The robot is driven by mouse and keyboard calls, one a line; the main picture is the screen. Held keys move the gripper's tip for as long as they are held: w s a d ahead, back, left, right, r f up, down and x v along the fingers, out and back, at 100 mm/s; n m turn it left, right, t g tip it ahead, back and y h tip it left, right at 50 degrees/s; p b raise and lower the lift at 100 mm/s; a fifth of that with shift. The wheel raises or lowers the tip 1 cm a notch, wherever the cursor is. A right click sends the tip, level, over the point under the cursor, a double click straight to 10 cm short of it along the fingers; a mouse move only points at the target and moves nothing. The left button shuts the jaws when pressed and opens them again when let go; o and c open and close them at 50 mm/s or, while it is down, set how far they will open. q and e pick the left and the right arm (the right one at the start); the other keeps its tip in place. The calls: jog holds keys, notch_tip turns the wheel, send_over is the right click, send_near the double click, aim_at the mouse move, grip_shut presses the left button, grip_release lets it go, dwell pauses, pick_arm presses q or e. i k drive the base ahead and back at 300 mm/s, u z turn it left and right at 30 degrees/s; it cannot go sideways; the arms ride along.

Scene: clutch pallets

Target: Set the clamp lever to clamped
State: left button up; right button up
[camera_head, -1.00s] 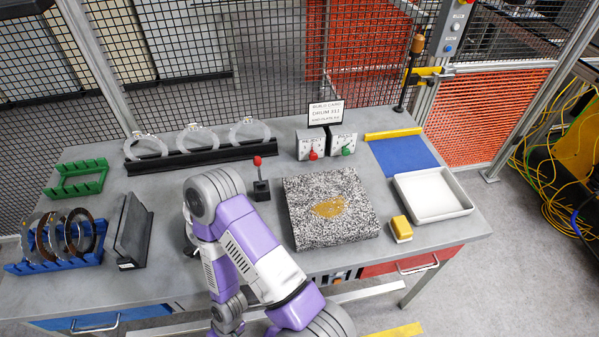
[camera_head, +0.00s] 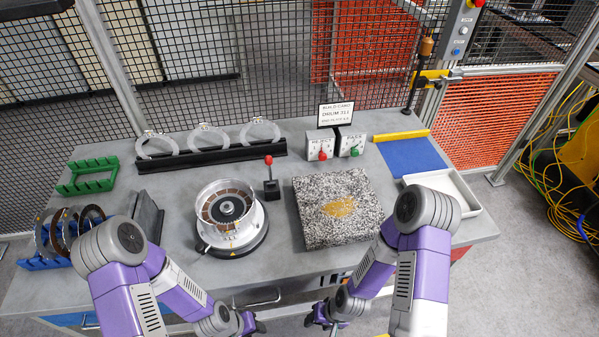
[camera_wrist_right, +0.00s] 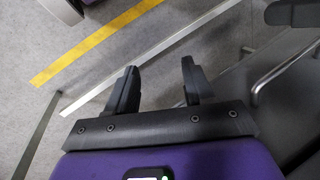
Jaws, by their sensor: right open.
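The clamp lever, a dark stick with a red knob (camera_head: 268,160), stands nearly upright on a black base (camera_head: 272,190) on the bench. Beside it to the left is a round clutch drum (camera_head: 228,207) on a dark turntable-like fixture. My right gripper (camera_head: 333,318) is low in front of the bench, well away from the lever. In the right wrist view its two black fingers (camera_wrist_right: 158,88) are apart with only floor between them. My left gripper (camera_head: 252,322) is also low before the bench edge; its jaws are too small to judge.
A speckled stone block (camera_head: 337,214) stands right of the lever. Reject and pass boxes (camera_head: 336,144) and a ring rack (camera_head: 205,156) are behind. A blue rack (camera_head: 42,262) and dark block (camera_head: 147,215) stand left. A white tray (camera_head: 470,205) is partly behind my right arm.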

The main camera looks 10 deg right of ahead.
aim_at(268, 160)
jog(key=u, duration=2.05)
jog(key=k, duration=1.3)
jog(key=z, duration=0.6)
